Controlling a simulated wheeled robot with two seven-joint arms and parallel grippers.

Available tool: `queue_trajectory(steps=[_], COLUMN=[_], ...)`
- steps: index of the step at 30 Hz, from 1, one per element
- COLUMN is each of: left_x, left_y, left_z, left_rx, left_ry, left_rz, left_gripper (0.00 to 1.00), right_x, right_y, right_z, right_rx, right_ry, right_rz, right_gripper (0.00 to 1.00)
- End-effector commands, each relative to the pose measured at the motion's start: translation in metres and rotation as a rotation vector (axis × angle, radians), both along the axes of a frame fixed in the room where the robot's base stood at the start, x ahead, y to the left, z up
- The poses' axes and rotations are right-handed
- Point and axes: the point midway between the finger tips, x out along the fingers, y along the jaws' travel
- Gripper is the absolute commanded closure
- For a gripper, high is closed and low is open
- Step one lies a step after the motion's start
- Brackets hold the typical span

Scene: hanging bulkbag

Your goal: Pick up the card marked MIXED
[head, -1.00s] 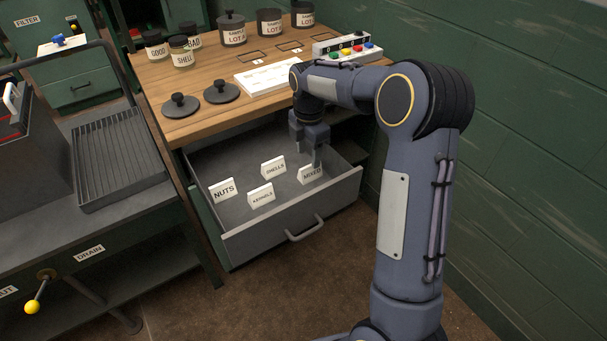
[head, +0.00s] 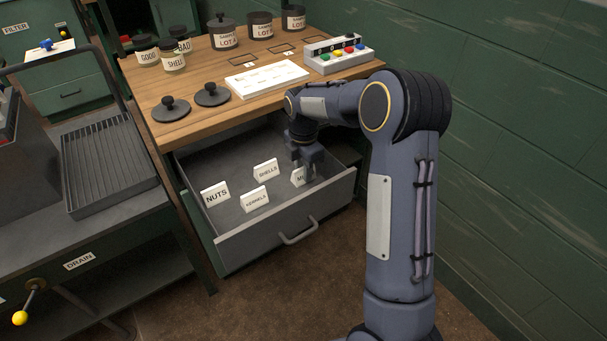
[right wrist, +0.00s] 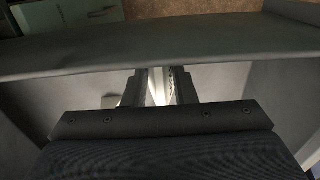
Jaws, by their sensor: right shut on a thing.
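The MIXED card (head: 298,177) is a small white tent card in the open drawer (head: 228,216), partly hidden by my right gripper (head: 304,172). In the head view only the start of its lettering shows. The right gripper reaches down into the drawer and is shut on the card. In the right wrist view the card (right wrist: 158,88) shows as a bright white strip between the two dark fingers (right wrist: 158,92). I cannot tell whether it is clear of the drawer floor. My left gripper is not in view.
NUTS (head: 215,194), KERNELS (head: 255,199) and SHELLS (head: 265,169) cards stand left of the gripper in the drawer. The wooden worktop (head: 190,108) above holds jars, lids, a white board (head: 267,79) and a button box (head: 338,55). A green wall (head: 520,130) is at the right.

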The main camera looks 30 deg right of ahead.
Motion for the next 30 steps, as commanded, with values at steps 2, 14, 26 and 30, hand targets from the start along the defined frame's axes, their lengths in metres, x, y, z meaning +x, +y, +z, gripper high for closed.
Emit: queue_trajectory(steps=[2, 14, 26, 30], left_x=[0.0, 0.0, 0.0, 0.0], left_y=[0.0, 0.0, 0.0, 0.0], left_z=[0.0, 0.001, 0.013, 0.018], left_rx=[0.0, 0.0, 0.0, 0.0], left_ry=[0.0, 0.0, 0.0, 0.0], left_rz=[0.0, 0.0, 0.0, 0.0], left_gripper=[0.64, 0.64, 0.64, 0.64], right_x=[0.0, 0.0, -0.024, -0.049], right_y=[0.0, 0.0, -0.003, -0.006], right_z=[0.0, 0.005, 0.064, 0.093], right_rx=[0.0, 0.0, 0.0, -0.001], right_ry=[0.0, -0.002, -0.005, -0.005], right_rz=[0.0, 0.0, -0.001, -0.002], right_gripper=[0.97, 0.97, 0.97, 0.97])
